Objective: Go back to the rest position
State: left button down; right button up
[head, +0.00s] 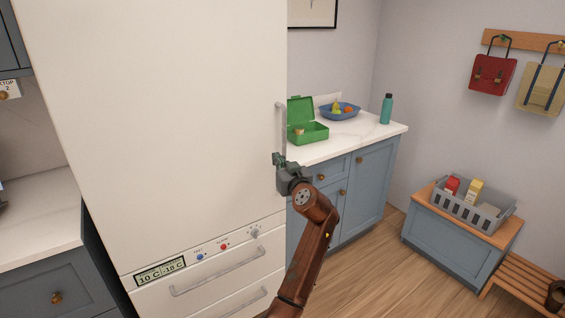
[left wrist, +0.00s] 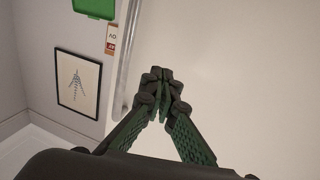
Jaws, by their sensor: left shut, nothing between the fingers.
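My left gripper (head: 279,158) is shut and empty, held in front of the right edge of the white fridge (head: 180,110), just at the lower end of its upright handle (head: 281,122). In the left wrist view the fingertips (left wrist: 160,75) meet in front of the plain fridge door (left wrist: 240,70). The handle (left wrist: 126,60) runs beside them and I cannot tell that they touch it. The fridge door looks closed. My right gripper is not in view.
A counter (head: 365,133) behind the gripper bears a green lunch box (head: 309,133), a blue bowl (head: 341,115) with fruit and a teal bottle (head: 387,108). A grey crate (head: 474,213) stands on a low cabinet at right. The wooden floor (head: 365,275) between is clear.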

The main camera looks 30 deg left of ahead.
pick_arm(q)
jog(key=shift+w+d+p+v, duration=0.1)
jog(key=shift+w+p+v, duration=0.05)
jog(key=shift+v, duration=0.6)
jog(key=shift+w+d+p+v, duration=0.1)
jog(key=shift+p+v, duration=0.05)
jog(key=shift+v, duration=0.6)
jog(key=shift+w+d+p+v, duration=0.1)
jog(key=shift+w+p+v, duration=0.05)
jog(key=shift+v, duration=0.6)
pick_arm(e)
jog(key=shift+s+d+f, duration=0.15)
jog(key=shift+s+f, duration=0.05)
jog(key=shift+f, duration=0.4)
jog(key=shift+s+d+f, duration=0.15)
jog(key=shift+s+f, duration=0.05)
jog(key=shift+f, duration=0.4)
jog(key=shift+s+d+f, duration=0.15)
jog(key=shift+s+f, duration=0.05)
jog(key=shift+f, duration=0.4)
